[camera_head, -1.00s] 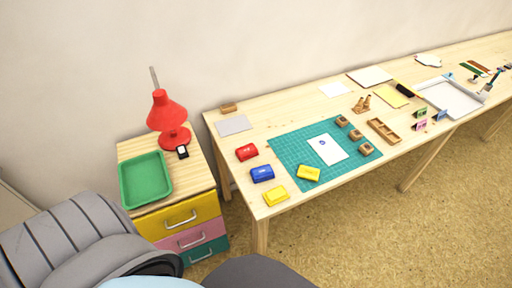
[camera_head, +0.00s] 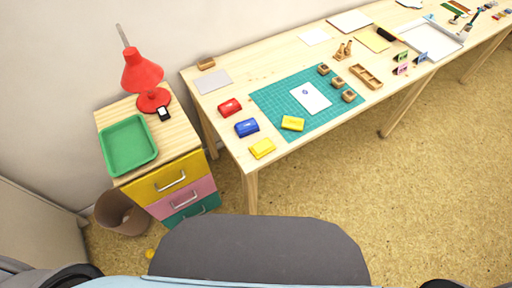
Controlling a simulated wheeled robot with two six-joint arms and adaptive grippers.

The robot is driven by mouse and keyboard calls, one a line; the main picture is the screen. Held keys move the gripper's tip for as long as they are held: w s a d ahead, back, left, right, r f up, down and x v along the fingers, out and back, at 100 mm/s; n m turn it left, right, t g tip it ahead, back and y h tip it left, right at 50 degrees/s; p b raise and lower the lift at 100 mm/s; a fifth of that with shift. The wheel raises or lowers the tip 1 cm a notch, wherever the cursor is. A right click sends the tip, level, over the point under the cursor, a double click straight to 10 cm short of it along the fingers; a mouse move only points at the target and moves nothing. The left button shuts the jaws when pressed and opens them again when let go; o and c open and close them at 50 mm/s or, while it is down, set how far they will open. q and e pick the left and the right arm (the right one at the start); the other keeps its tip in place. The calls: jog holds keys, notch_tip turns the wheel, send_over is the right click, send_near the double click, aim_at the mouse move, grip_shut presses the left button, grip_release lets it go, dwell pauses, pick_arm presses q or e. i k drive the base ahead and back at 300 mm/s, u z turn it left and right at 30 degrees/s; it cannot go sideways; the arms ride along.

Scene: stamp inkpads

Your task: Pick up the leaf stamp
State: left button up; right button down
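Three small wooden blocks that look like stamps sit on the right part of the green cutting mat (camera_head: 270,108): a back one (camera_head: 323,69), a middle one (camera_head: 337,82) and a front one (camera_head: 348,96). Their motifs are too small to tell, so I cannot say which is the leaf stamp. A white sheet (camera_head: 312,99) with a small blue mark lies on the mat beside them. Neither of my grippers shows in the head view.
Red (camera_head: 230,106), blue (camera_head: 246,127) and yellow (camera_head: 262,148) inkpads line the table's left end; another yellow pad (camera_head: 292,123) is on the mat. A wooden tray (camera_head: 366,76) stands right of the blocks. A drawer unit (camera_head: 172,178) with red lamp (camera_head: 141,72) stands left.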

aim_at(348, 95)
jog(key=z, duration=1.75)
jog(key=i, duration=2.4)
jog(key=u, duration=2.35)
